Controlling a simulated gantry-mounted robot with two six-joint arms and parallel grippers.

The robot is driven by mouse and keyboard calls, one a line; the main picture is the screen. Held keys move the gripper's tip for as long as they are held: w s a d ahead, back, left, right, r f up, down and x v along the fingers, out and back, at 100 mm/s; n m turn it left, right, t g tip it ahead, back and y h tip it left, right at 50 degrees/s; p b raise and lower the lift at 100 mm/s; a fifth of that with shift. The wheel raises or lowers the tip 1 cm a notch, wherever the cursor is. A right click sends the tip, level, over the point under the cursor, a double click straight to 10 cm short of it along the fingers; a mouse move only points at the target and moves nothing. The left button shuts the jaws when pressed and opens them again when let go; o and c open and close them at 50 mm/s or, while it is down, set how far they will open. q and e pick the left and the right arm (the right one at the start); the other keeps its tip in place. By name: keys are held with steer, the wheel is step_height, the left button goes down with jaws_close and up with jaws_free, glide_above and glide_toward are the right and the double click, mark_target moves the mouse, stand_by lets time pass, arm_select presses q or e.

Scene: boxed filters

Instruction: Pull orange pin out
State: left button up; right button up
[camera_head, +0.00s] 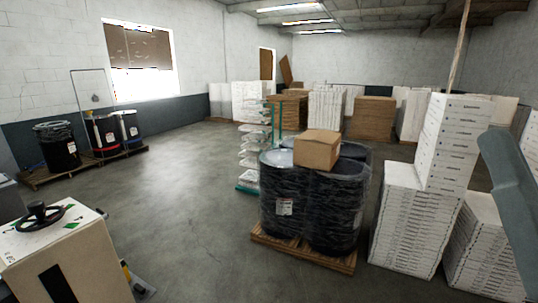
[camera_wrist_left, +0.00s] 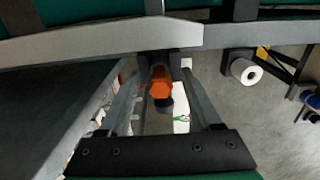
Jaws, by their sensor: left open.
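The orange pin (camera_wrist_left: 160,82) shows in the left wrist view, with a dark part at its lower end. It sits below the edge of a pale beam, next to a dark bracket. My left gripper (camera_wrist_left: 159,74) is open, its two grey fingers reaching up from a black bar on either side of the pin. I see a gap on both sides, and I cannot tell whether either finger touches it. The pin cannot be made out in the head view. My right gripper is in neither view.
In the left wrist view, a pale beam (camera_wrist_left: 90,44) crosses above the fingers, and a white roll (camera_wrist_left: 246,72) hangs at the right. In the head view, wrapped drums (camera_head: 335,210) and stacked white boxes (camera_head: 415,220) stand on the right; the middle floor is clear.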

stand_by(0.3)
arm_select(q)
jaws_close()
stand_by(0.8)
stand_by(0.6)
